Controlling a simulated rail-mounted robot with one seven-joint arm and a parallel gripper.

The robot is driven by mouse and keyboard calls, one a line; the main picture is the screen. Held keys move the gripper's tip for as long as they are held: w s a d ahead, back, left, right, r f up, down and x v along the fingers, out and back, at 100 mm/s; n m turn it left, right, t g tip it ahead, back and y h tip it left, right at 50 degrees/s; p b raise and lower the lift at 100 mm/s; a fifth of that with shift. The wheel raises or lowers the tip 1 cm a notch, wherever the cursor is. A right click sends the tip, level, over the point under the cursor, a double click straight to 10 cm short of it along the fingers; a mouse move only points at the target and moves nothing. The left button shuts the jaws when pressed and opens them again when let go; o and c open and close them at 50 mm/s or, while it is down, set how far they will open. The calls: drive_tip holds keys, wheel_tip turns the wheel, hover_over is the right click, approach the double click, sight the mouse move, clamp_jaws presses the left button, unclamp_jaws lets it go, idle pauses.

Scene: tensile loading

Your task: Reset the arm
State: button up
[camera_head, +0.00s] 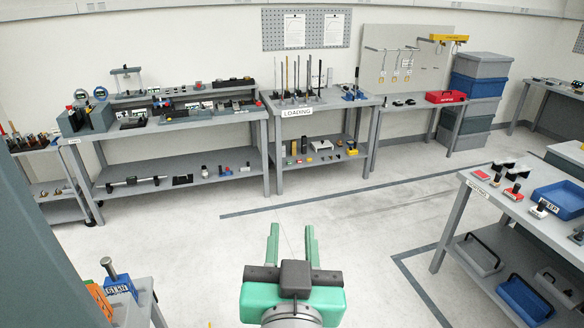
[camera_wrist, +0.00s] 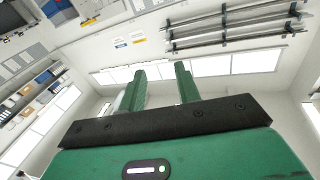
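My gripper (camera_head: 292,240) is in the lower middle of the head view, over open grey floor. Its two green fingers are apart with nothing between them. In the wrist view my gripper (camera_wrist: 160,85) also shows open and empty, with its green fingers pointing toward a wall with a row of bright windows. No bench or object touches the fingers.
A bench with a LOADING sign (camera_head: 320,103) holds upright rods at the back. A longer bench (camera_head: 165,125) with instruments stands left of it. A bench with a blue bin (camera_head: 562,199) is at right. A red box (camera_head: 446,97) sits at the back right. The middle floor is clear.

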drive_tip(key=s+r+n+t+p, duration=0.1)
drive_tip(key=s+r+t+p, duration=0.15)
drive_tip(key=s+r, duration=0.6)
drive_tip(key=s+r+t+p, duration=0.2)
drive_tip(key=s+r+t, duration=0.2)
drive_tip(key=r, duration=0.9)
wheel_tip(320, 180, up, 13)
drive_tip(key=p, duration=1.3)
drive_tip(key=shift+w+a, duration=0.2)
